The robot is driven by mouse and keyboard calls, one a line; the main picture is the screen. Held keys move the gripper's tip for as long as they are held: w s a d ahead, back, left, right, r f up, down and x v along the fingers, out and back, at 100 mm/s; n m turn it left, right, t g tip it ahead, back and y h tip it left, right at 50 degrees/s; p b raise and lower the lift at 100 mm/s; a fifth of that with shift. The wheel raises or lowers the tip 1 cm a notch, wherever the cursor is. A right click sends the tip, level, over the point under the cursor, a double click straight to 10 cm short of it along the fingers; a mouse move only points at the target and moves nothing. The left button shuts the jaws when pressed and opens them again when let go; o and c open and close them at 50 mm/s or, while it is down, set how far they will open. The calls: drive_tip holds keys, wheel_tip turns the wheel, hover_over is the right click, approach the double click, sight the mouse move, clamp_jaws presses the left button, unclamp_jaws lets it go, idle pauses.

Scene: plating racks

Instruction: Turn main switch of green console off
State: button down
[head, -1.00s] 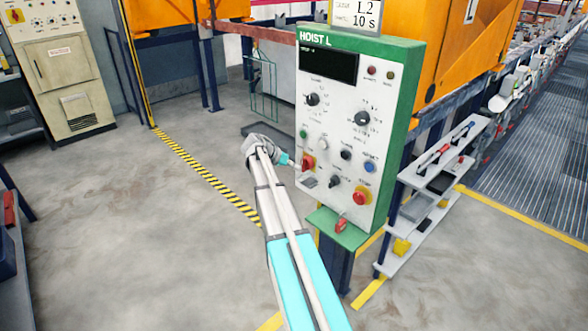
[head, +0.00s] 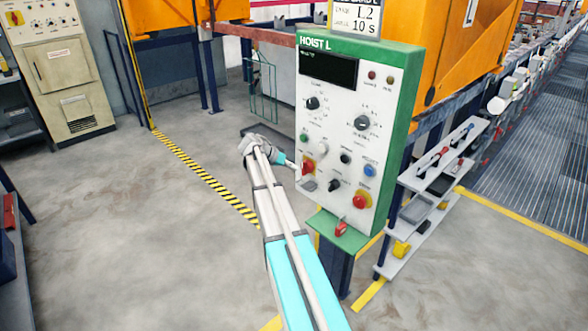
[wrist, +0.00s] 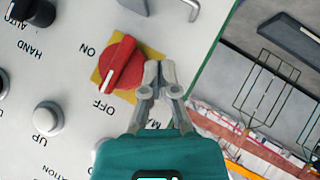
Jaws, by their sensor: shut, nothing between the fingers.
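The green console (head: 408,90), marked HOIST L, has a white panel of knobs and buttons. Its main switch (head: 308,167) is a red rotary handle on a yellow plate, low at the panel's left edge. In the wrist view the red switch (wrist: 121,64) sits between ON and OFF labels, and the white mark on its handle lies at the end nearer OFF. My gripper (wrist: 160,66) is shut and empty, its tips beside the switch over the yellow plate's edge. I cannot tell whether they touch it. In the head view the gripper (head: 291,164) is small and partly blurred.
A red emergency button (head: 361,201) and other knobs sit right of the switch. A red padlock-like item (head: 341,229) rests on the green ledge below. A shelf rack (head: 415,208) stands right of the console. Open floor (head: 130,240) lies to the left.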

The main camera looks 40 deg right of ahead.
drive_tip(key=w+a, duration=0.8)
drive_tip(key=shift+w, duration=0.4)
idle(0.4)
drive_tip(key=s+a+f+n+t+y+p, duration=0.1)
drive_tip(key=s+a+n+y, duration=0.4)
drive_tip(key=s+a, duration=0.9)
drive_tip(key=s+a+f+n+t+y+p, duration=0.2)
drive_tip(key=s+a+n, duration=0.7)
drive_tip(key=s+a, duration=0.5)
drive_tip(key=a+y+p, duration=0.1)
drive_tip(key=a+y, duration=0.1)
drive_tip(key=a, duration=0.3)
drive_tip(key=shift+a+t+y, duration=0.35)
drive_tip(key=shift+t+y, duration=0.05)
drive_tip(key=shift+d, duration=0.1)
